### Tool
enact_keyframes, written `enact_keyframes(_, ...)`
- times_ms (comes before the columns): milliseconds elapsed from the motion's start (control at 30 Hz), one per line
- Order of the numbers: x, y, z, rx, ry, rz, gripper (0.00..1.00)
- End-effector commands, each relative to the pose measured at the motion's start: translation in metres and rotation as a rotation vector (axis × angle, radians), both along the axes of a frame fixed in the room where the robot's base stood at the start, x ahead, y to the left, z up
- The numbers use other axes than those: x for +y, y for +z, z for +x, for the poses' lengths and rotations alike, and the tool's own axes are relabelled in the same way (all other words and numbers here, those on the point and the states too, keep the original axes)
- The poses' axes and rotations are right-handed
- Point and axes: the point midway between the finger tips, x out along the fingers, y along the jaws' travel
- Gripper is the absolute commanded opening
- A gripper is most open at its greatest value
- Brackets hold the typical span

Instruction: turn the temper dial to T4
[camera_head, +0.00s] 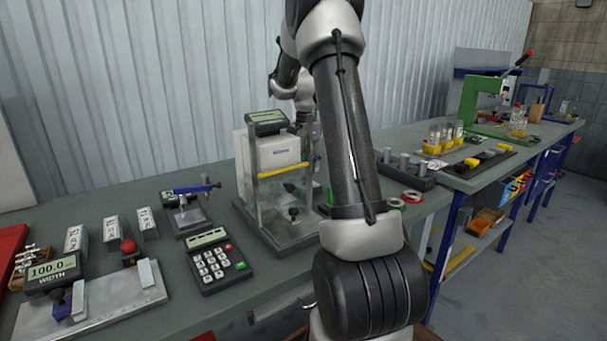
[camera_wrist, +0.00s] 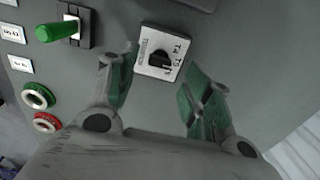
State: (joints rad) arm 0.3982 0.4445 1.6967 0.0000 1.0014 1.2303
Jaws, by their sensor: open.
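My gripper (camera_wrist: 160,82) is open, with green-padded fingers on either side of the dial's near part. The fingers appear apart from the knob, and nothing is between them.
In the head view, a keypad (camera_head: 217,262) and a glass-sided machine (camera_head: 275,185) stand on the bench left of my arm.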

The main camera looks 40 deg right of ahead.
Motion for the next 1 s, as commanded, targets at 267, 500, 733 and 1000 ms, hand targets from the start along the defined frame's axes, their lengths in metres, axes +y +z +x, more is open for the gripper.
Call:
enact_keyframes(267, 0.000, -0.036, 0.000, 0.000, 0.000, 0.000, 0.50)
enact_keyframes(500, 0.000, -0.040, 0.000, -0.001, 0.000, -0.001, 0.50)
enact_keyframes(733, 0.000, -0.040, 0.000, -0.001, 0.000, 0.000, 0.23)
enact_keyframes(1000, 0.000, -0.040, 0.000, -0.001, 0.003, 0.000, 0.05)
